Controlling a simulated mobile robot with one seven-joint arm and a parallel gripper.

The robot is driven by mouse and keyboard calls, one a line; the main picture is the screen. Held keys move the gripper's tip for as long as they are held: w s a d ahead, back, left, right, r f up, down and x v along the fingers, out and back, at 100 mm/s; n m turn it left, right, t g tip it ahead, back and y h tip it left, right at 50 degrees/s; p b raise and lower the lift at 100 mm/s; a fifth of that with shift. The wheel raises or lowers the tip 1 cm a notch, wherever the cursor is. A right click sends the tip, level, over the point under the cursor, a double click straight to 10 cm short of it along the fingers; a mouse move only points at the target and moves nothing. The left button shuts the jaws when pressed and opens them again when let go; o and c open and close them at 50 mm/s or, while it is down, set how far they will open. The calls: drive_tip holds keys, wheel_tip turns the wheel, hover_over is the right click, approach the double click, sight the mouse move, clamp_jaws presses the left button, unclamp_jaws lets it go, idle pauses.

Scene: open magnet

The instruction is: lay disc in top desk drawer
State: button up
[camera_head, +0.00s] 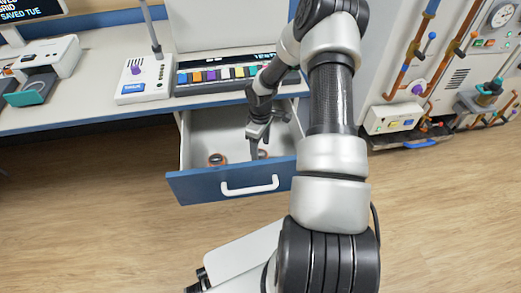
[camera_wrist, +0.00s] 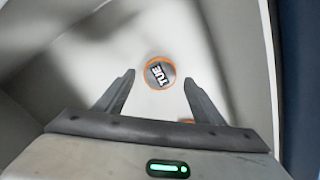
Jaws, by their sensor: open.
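The top desk drawer (camera_head: 190,150) is pulled open, with a blue front and a white handle. My gripper (camera_head: 256,152) is open and reaches down into it. In the wrist view, a round dark disc (camera_wrist: 159,73) with an orange rim and the label "TUE" lies on the white drawer floor. It shows between and beyond my open fingertips (camera_wrist: 157,85), not gripped. A second orange-edged thing (camera_wrist: 187,121) is mostly hidden behind my gripper. The head view shows one orange-rimmed disc (camera_head: 217,159) at the drawer's front left and another (camera_head: 262,154) beside my fingers.
The desk top (camera_head: 95,110) above holds a box with a purple knob (camera_head: 145,75) and a rack of coloured tabs (camera_head: 215,74). The drawer walls stand close around my gripper. Pipes and a white box (camera_head: 395,117) are at the right. The floor in front is clear.

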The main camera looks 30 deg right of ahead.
sight(261, 155)
wheel_tip(261, 155, up, 10)
drive_tip(key=p, duration=0.2)
drive_tip(key=shift+f, duration=0.2)
idle(1.0)
